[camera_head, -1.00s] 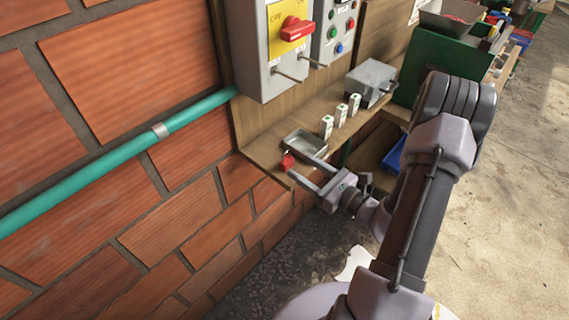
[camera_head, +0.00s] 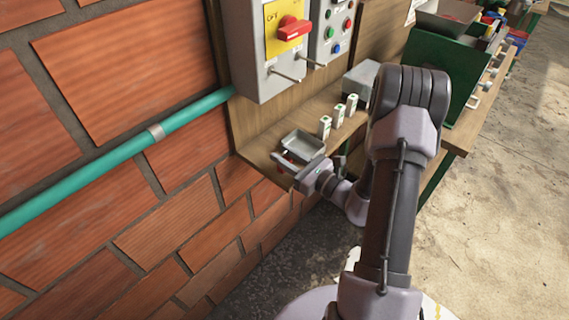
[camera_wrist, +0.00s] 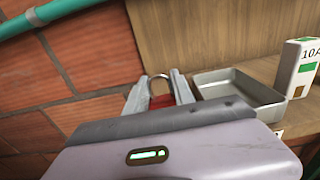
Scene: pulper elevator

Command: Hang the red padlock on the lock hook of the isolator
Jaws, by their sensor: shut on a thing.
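My gripper (camera_wrist: 160,92) is shut on the red padlock (camera_wrist: 162,101), whose metal shackle points up between the fingers in the wrist view. In the head view the padlock (camera_head: 287,168) is a small red patch, mostly hidden by my gripper (camera_head: 285,165), at the left end of the wooden shelf. I cannot tell whether it still touches the shelf. The isolator (camera_head: 262,50) is a grey box on the wooden panel, with a yellow plate and a red rotary handle (camera_head: 293,29). A metal rod, seemingly the lock hook (camera_head: 285,75), sticks out from its lower front, above my gripper.
A grey metal tray (camera_head: 304,143) stands right beside my gripper on the shelf (camera_head: 258,152). Several white green-marked blocks (camera_head: 325,127) stand farther right. A control box with buttons (camera_head: 331,30) adjoins the isolator. A teal pipe (camera_head: 110,156) crosses the brick wall.

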